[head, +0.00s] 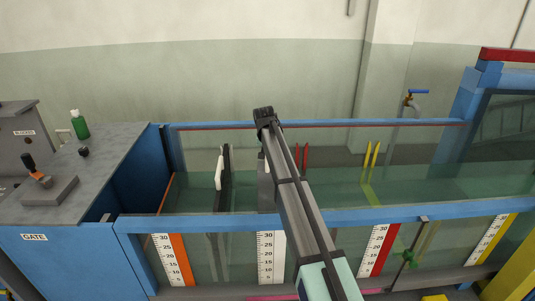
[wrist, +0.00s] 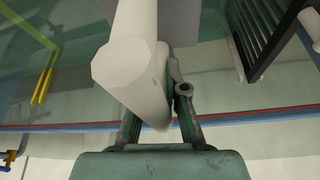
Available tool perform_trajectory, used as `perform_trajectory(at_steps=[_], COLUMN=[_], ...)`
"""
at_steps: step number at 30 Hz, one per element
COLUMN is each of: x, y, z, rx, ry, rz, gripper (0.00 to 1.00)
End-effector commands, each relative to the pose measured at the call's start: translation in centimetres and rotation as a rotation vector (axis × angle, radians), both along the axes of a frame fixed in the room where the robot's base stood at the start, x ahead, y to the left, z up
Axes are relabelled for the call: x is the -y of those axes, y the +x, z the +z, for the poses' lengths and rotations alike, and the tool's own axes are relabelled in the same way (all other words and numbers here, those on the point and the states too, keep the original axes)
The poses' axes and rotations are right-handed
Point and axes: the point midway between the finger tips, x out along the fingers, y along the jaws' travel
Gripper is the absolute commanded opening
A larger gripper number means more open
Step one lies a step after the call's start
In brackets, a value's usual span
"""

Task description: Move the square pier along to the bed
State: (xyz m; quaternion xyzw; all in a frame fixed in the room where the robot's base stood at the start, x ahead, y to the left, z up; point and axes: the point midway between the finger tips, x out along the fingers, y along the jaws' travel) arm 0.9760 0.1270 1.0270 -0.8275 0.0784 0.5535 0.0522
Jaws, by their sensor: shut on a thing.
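The square pier shows in the head view as a grey upright block (head: 265,190) inside the glass flume, partly hidden by my arm. In the wrist view a grey surface (wrist: 245,25) that looks like its body shows beyond a pale off-white grip (wrist: 128,72). My gripper (wrist: 155,103) is shut on this grip, with one finger on each side. My fingers are hidden in the head view. The bed under the pier shows only through glass, and I cannot tell whether the pier touches it.
A dark slatted screen (wrist: 272,42), also in the head view (head: 225,190), stands left of the pier. Two red rods (head: 301,156) and two yellow rods (head: 371,156) stand to the right. Blue rails (head: 390,215) edge the flume. Water between the rods looks open.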

Motion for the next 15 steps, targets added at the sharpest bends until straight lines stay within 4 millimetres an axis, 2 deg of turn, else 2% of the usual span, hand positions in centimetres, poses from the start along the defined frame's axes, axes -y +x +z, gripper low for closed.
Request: perform_trajectory(at_steps=[15], x=[0.0], y=[0.07], z=[-0.26], rx=[0.003], ry=[0.0], rz=[0.0], gripper=[0.0])
